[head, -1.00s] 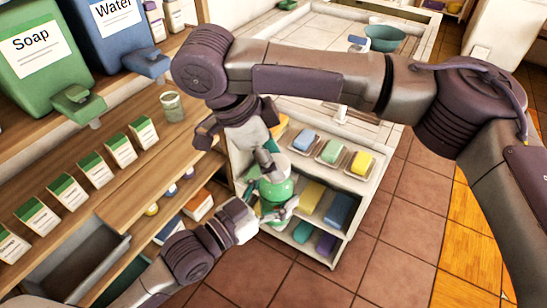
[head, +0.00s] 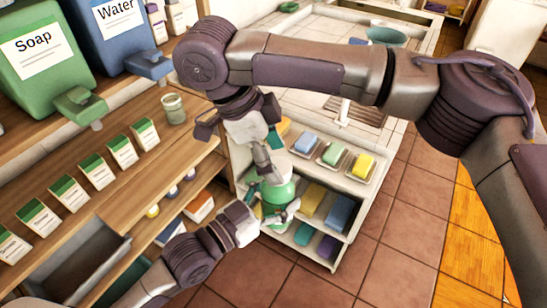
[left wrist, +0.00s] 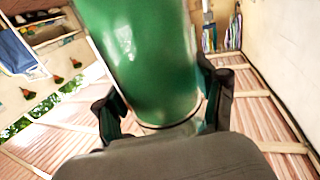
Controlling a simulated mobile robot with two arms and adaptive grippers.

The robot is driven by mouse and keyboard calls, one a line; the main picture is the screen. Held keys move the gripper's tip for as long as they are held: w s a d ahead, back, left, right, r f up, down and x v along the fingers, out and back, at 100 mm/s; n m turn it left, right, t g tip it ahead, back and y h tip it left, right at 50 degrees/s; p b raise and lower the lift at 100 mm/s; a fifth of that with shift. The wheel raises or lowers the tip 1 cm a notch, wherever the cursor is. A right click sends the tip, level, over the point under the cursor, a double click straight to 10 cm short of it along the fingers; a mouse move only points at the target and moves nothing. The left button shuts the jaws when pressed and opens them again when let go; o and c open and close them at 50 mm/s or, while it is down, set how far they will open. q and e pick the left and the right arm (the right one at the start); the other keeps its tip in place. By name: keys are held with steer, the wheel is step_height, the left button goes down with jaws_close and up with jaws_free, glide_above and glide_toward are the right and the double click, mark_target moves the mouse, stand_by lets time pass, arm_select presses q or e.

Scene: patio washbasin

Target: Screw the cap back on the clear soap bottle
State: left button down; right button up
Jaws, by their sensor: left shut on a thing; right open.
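The soap bottle (head: 281,191), filled with green, is in the middle of the head view, in front of the low shelf unit. My left gripper (head: 272,214) is shut around its lower part and holds it off the floor. In the left wrist view the green bottle (left wrist: 150,60) rises between the dark fingers of my left gripper (left wrist: 165,112). My right gripper (head: 266,172) is open and points down at the bottle's top from above. It hides the bottle's neck. I cannot make out the cap or whether it sits on the bottle.
The shelf unit (head: 352,184) with coloured soaps and sponges stands close behind the bottle. On the left, a wooden counter (head: 165,150) carries labelled packets and a small glass (head: 173,108). Large soap (head: 35,60) and water (head: 110,35) dispensers stand above. Tiled floor (head: 390,255) lies open at right.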

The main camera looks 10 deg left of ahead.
steer(key=shift+r, duration=1.8)
steer(key=shift+c, duration=0.4)
